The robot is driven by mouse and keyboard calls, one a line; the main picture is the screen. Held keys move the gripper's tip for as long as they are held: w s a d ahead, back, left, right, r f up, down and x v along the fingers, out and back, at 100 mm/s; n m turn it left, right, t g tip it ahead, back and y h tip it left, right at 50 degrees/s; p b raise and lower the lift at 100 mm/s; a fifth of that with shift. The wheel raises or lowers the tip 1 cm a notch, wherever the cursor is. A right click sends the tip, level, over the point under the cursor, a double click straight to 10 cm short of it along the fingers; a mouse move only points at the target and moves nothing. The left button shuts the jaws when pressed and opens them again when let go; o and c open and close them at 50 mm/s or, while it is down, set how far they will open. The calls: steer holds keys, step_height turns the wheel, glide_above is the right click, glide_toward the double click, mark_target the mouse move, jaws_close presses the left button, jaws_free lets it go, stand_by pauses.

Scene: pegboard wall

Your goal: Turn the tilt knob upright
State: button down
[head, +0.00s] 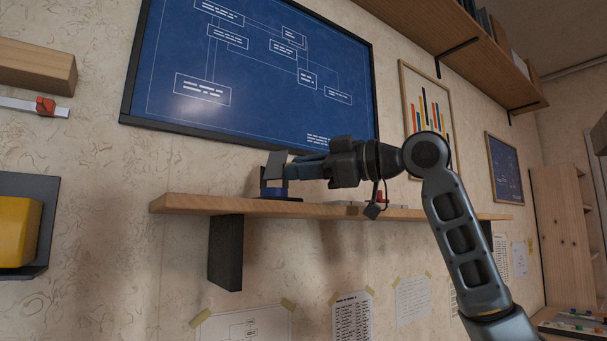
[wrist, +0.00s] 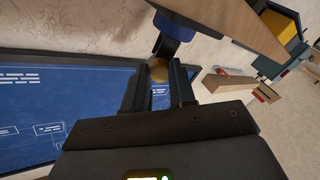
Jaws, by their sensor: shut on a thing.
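The tilt knob shows in the wrist view as a round brass-coloured end (wrist: 158,71) beside a blue base (wrist: 173,28) at the shelf. My gripper (wrist: 158,80) has a dark finger on either side of the brass end and is shut on it. In the head view my gripper (head: 278,170) reaches in from the right, just above the shelf, at the blue base (head: 272,191). The fingers hide most of the knob there, so its exact tilt is hard to tell.
The wooden shelf (head: 185,203) runs below my gripper on a dark bracket (head: 226,252). A large blue framed board (head: 250,75) hangs close behind. A red-knobbed slider (head: 45,105) and a yellow block (head: 16,232) in a dark holder are at the left.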

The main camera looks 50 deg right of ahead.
steer(key=shift+n+b, duration=0.65)
steer(key=shift+n, duration=1.45)
steer(key=c, duration=0.9)
jaws_free()
steer(key=shift+b+v, duration=0.3)
steer(key=shift+v, duration=3.6)
